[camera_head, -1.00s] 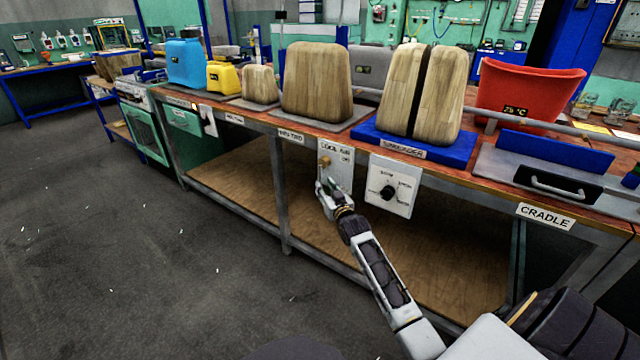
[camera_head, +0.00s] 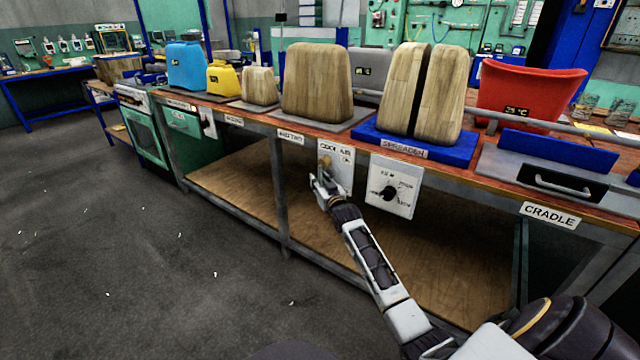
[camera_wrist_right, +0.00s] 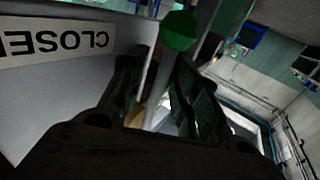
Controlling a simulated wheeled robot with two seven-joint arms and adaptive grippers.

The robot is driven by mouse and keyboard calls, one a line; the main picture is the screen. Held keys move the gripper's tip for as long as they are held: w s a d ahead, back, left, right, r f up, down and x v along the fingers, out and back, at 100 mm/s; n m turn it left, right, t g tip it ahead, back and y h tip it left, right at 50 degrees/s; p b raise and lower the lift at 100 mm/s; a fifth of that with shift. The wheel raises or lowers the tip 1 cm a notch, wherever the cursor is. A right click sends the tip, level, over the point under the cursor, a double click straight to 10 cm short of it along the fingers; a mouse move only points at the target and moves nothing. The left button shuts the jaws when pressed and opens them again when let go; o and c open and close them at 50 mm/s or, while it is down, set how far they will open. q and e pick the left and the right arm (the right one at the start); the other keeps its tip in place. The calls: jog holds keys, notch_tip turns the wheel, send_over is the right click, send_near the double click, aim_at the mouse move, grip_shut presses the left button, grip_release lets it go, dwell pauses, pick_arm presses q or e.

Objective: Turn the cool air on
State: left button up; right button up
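The cool air panel (camera_head: 337,172) is a light plate on the front edge of the bench, with a brass valve handle (camera_head: 324,161) on it. My right gripper (camera_head: 324,182) is at the panel, just below and in front of the handle. In the right wrist view, its dark fingers (camera_wrist_right: 160,85) stand apart with a grey rod and a brass part (camera_wrist_right: 140,115) showing between them. Whether the fingers touch these is unclear. A sign reading CLOSED (camera_wrist_right: 60,42) appears upside down beside them. My left gripper is not in view.
A dial panel (camera_head: 392,187) hangs right of the cool air panel. Wooden pressing forms (camera_head: 316,84), a blue spreader base (camera_head: 425,150) and a red form (camera_head: 527,92) stand on the bench above. A wooden lower shelf (camera_head: 415,255) lies below; floor at left is clear.

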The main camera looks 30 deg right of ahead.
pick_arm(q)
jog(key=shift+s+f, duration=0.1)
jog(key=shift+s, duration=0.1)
pick_arm(e)
jog(key=shift+c, duration=0.4)
grip_shut()
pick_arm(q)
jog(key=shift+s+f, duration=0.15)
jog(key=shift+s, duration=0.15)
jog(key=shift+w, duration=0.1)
